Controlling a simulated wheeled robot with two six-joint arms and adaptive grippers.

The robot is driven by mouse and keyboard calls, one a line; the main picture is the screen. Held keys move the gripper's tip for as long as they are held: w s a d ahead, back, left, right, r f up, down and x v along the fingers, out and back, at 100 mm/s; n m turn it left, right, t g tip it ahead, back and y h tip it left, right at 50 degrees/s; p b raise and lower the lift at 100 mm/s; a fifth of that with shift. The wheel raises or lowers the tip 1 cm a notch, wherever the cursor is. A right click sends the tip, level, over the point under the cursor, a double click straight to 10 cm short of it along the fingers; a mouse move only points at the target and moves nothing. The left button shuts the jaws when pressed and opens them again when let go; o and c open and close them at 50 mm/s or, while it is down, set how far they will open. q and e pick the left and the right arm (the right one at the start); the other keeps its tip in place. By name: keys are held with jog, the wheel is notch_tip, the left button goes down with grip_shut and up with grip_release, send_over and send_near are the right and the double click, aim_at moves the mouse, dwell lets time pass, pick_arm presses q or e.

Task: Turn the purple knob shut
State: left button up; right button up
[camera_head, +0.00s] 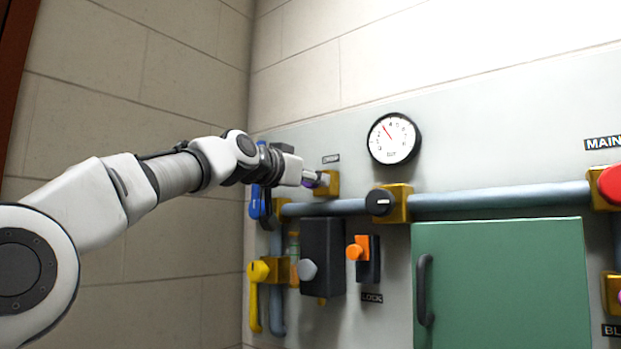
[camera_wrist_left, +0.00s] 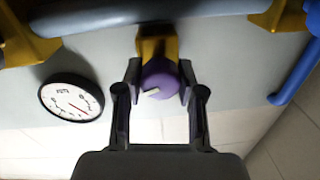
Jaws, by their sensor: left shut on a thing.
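The purple knob (camera_wrist_left: 160,76) sits on a yellow fitting (camera_wrist_left: 158,46) in the left wrist view, with a pale mark on its face. My left gripper (camera_wrist_left: 160,80) has one finger on each side of the knob and is shut on it. In the head view my left gripper (camera_head: 314,179) reaches the yellow fitting on the wall panel below a small label, and it hides most of the knob. My right gripper is in neither view.
A round gauge (camera_head: 393,138) hangs right of the gripper. A black knob (camera_head: 379,202) sits on the blue pipe (camera_head: 500,196). Below are a yellow lever (camera_head: 256,295), an orange knob (camera_head: 355,252) and a green door (camera_head: 505,285). A red knob (camera_head: 610,184) is at the right edge.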

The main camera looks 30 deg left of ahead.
pick_arm(q)
jog(key=n, duration=0.7)
jog(key=shift+p, duration=0.4)
jog(key=n, duration=0.6)
jog(key=shift+a+h, duration=0.1)
jog(key=shift+h, duration=0.2)
jog(key=shift+n, duration=0.4)
jog(key=o, duration=1.2)
jog(key=shift+w+f, duration=0.1)
jog(key=shift+w, duration=0.05)
jog(key=shift+c, duration=0.2)
